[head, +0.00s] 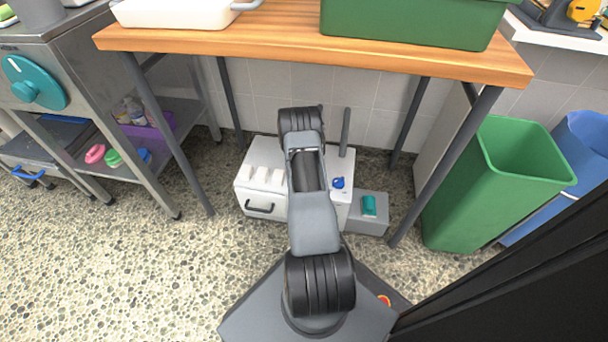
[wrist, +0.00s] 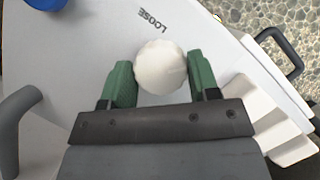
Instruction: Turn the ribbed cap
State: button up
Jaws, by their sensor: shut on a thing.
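The ribbed cap (wrist: 160,68) is white and round with a scalloped edge. It sits on the white top of a low unit (wrist: 90,30), near the printed word LOOSE. My gripper (wrist: 160,72) has green finger pads, one on each side of the cap, and is shut on it. In the head view the white unit (head: 247,195) stands on the floor under the wooden table. My own arm hides the cap and the gripper there.
A blue knob (head: 338,183) and an upright grey post (head: 345,130) stand on the unit. A grey box with a teal piece (head: 369,205) is beside it. Table legs flank the unit, and a green bin (head: 470,200) stands right. Floor at left front is clear.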

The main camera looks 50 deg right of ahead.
jog(key=shift+s+m+y, duration=0.1)
jog(key=shift+m+y, duration=0.3)
jog(key=shift+m, duration=0.7)
jog(key=o, duration=0.9)
jog(key=p+v, duration=0.4)
jog(key=v, duration=0.9)
jog(key=shift+r, duration=0.4)
